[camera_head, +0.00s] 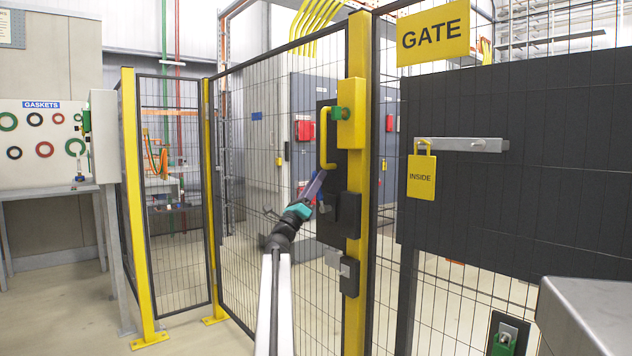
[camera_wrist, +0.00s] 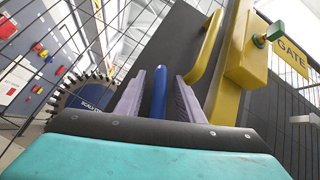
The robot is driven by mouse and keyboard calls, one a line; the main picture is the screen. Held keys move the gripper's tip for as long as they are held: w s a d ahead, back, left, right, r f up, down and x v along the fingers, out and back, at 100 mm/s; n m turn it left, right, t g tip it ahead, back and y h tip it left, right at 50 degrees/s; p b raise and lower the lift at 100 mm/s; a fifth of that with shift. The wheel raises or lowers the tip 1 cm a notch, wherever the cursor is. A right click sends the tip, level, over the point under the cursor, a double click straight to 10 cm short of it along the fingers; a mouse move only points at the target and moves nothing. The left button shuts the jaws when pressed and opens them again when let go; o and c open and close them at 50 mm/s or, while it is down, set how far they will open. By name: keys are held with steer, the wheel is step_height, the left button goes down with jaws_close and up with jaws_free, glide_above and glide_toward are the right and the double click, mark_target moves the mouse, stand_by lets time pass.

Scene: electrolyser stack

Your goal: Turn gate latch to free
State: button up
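The gate's dark latch plate (camera_head: 326,228) is mounted beside the yellow post (camera_head: 358,190). A blue lever (camera_wrist: 159,95), which looks like the latch handle, stands upright in the wrist view. My gripper (camera_wrist: 160,80) has one pale purple finger on each side of this lever. Narrow gaps show between the lever and both fingers, so the gripper looks open around it. In the head view my gripper (camera_head: 317,186) is at the latch plate, below the yellow pull handle (camera_head: 323,140). The lever is mostly hidden there. Its lower end is hidden by my gripper in the wrist view.
The yellow pull handle (camera_wrist: 203,52) and a yellow box (camera_wrist: 247,55) with a green knob are close on the right. Wire mesh surrounds the latch. A toothed disc (camera_wrist: 88,95) shows left of my fingers. A yellow INSIDE tag (camera_head: 421,180) hangs at right. Open floor lies left.

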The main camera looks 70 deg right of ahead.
steer(key=p+v, duration=0.1)
steer(key=v, duration=1.2)
steer(key=shift+f+p, duration=0.2)
steer(key=shift+p, duration=0.2)
